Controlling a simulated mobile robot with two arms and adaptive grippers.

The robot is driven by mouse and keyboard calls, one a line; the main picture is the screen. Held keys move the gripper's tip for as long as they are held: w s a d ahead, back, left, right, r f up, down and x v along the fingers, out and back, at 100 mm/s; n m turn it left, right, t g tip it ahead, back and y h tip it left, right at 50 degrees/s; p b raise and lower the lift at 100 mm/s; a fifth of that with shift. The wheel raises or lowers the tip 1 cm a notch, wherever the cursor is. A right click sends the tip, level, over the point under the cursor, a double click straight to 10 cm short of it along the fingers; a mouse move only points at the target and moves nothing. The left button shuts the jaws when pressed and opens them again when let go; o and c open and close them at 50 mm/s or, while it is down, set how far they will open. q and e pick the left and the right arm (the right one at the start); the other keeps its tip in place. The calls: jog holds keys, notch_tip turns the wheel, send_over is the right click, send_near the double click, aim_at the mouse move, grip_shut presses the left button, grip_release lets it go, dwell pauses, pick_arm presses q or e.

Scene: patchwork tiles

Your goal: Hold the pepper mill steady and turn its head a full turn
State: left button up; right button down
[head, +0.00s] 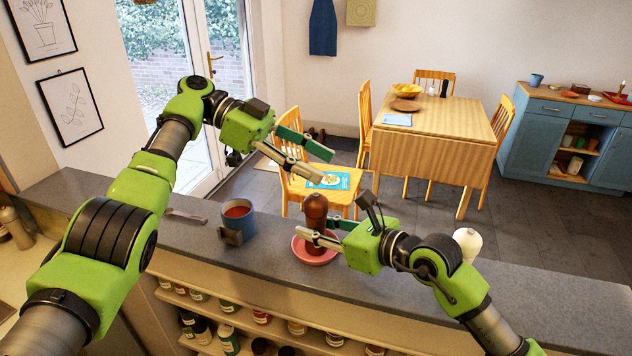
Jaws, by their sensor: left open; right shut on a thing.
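The dark brown pepper mill (316,208) stands upright in a pink dish (298,254) on the grey counter. My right gripper (321,231) comes from the right and is shut on the mill's body, below its head. Its fingers hide part of the body. My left gripper (324,166) is open and empty, above the mill's head and apart from it.
A blue mug (238,220) with red contents stands left of the dish, a small dark block (230,237) before it. A white rounded object (467,243) is at the right, near my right arm. Shelves with jars (228,338) lie below the counter (560,300).

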pick_arm(q)
jog(key=w+a+f+n+t+y, duration=0.3)
jog(key=w+a+f+n+t, duration=0.7)
jog(key=w+a+f+t, duration=0.15)
jog(key=s+t, duration=0.1)
jog(key=s, duration=0.1)
jog(key=s+d+n+t, duration=0.1)
jog(key=s, duration=0.1)
jog(key=s+d+t+h, duration=0.1)
jog(key=s, duration=0.1)
jog(key=shift+s+f+n, duration=0.25)
jog(key=shift+s+n, duration=0.05)
jog(key=shift+s, duration=0.1)
jog(key=t+h, duration=0.2)
send_near(307, 211)
jog(key=x, duration=1.2)
jog(key=shift+d, duration=0.15)
jog(key=c, duration=1.2)
